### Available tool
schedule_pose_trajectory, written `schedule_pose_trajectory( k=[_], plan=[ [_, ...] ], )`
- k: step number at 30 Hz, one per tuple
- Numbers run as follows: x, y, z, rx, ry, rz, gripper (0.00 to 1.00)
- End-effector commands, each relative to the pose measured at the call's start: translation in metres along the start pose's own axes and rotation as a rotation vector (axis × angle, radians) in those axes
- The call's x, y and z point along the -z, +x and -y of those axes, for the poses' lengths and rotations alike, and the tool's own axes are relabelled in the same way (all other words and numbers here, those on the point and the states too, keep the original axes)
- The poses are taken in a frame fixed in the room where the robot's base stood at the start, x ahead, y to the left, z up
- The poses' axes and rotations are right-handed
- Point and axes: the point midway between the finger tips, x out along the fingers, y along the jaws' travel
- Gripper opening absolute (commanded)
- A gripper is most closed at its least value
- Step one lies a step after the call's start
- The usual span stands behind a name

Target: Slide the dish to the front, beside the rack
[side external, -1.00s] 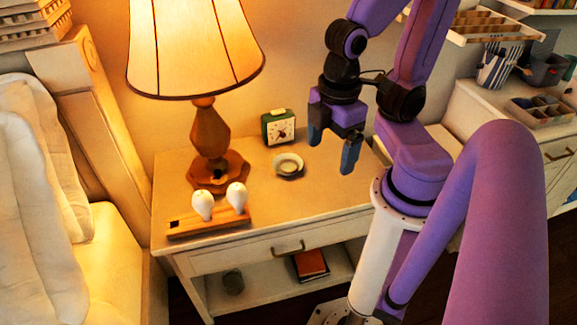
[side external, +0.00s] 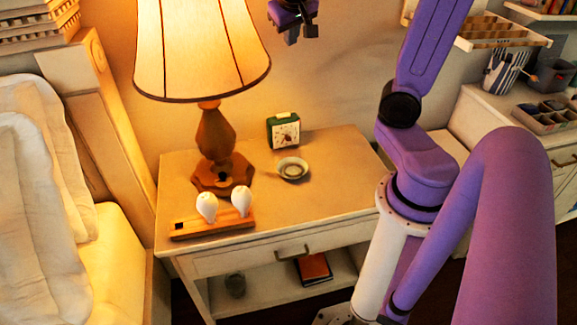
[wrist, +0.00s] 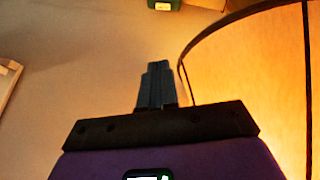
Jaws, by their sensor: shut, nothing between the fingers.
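The dish (side external: 292,169) is a small, round, pale dish on the nightstand top, just in front of the green clock and right of the lamp base. The rack (side external: 212,226) is a low wooden bar at the front left of the nightstand, with two white bulb-shaped pieces standing in it. My gripper (side external: 291,40) is high above the nightstand, near the top edge of the side view, well above the dish and right of the lampshade. Its fingers (wrist: 156,84) are shut together and empty in the wrist view.
The lamp (side external: 215,140) with its wide shade stands behind the rack; the shade (wrist: 255,75) is close on the right in the wrist view. The green clock (side external: 284,131) stands behind the dish. The nightstand's front right top (side external: 320,205) is clear.

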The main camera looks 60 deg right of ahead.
Motion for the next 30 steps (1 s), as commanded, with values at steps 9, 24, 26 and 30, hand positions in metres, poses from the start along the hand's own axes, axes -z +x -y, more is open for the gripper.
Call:
schedule_pose_trajectory(
  k=[9, 24, 26, 30],
  plan=[
    [0.052, 0.097, -0.047, -0.108, 0.309, 0.181, 0.00],
    [-0.010, 0.293, -0.040, 0.062, 0.586, 0.586, 0.00],
    [-0.032, 0.308, -0.023, 0.090, 0.623, 0.645, 0.00],
    [-0.076, 0.329, 0.011, 0.127, 0.699, 0.756, 0.00]
  ],
)
